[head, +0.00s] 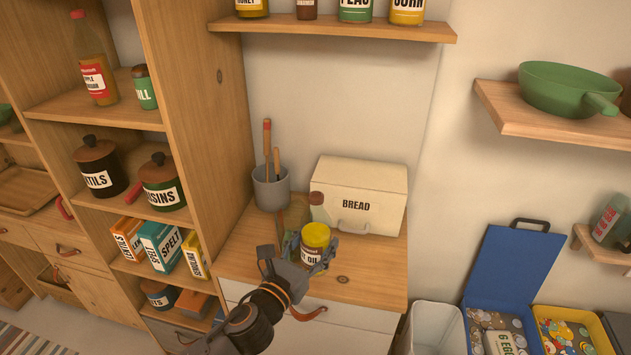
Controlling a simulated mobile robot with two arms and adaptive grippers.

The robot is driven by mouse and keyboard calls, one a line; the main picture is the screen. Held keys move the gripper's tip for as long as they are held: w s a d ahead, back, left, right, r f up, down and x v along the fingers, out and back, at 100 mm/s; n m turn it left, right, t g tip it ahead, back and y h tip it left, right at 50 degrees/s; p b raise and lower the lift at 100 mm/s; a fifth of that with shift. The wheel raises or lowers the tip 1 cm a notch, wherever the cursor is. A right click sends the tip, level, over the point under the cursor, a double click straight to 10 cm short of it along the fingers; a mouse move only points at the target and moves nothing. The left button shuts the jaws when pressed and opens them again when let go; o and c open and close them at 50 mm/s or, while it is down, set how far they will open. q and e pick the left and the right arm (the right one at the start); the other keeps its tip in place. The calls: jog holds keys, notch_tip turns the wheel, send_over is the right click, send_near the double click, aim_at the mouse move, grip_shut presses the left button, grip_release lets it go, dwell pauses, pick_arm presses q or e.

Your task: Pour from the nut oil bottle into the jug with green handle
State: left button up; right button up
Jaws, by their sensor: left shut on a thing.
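The nut oil bottle (314,240) has a yellow cap and a white label ending in "OIL". It is at the wooden counter, in front of the bread box. My left gripper (307,256) is shut on it, with fingers on both sides of the bottle; part of the label is covered. I cannot tell whether the bottle touches the counter. Behind it, a greenish see-through thing (293,214) is partly hidden, and I cannot tell what it is. I cannot make out a jug with a green handle. My right gripper is not in view.
A cream bread box (372,187) and a grey pot with utensils (270,190) stand at the back of the counter (375,278). The counter's right front is clear. A tall wooden shelf (205,110) rises at left. A blue-lidded bin (512,262) is at right.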

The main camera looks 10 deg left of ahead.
pick_arm(q)
jog(key=w+a+r+p, duration=0.1)
jog(key=w+r+p, duration=0.1)
jog(key=w+r, duration=0.55)
jog(key=shift+w+f+n+b, duration=0.85)
jog(key=shift+f+n+b, duration=1.45)
jog(key=shift+f, duration=1.9)
jog(key=s+d+n+g+p, duration=0.1)
jog(key=n, duration=0.2)
jog(key=d+r+n+g+h+p, duration=0.1)
jog(key=d+n, duration=0.1)
jog(key=n, duration=0.1)
jog(key=s+d+r+n+g+p, duration=0.1)
jog(key=n+p, duration=0.1)
jog(key=n, duration=0.1)
jog(key=shift+s+d+n+h, duration=0.3)
jog(key=shift+d+h, duration=0.1)
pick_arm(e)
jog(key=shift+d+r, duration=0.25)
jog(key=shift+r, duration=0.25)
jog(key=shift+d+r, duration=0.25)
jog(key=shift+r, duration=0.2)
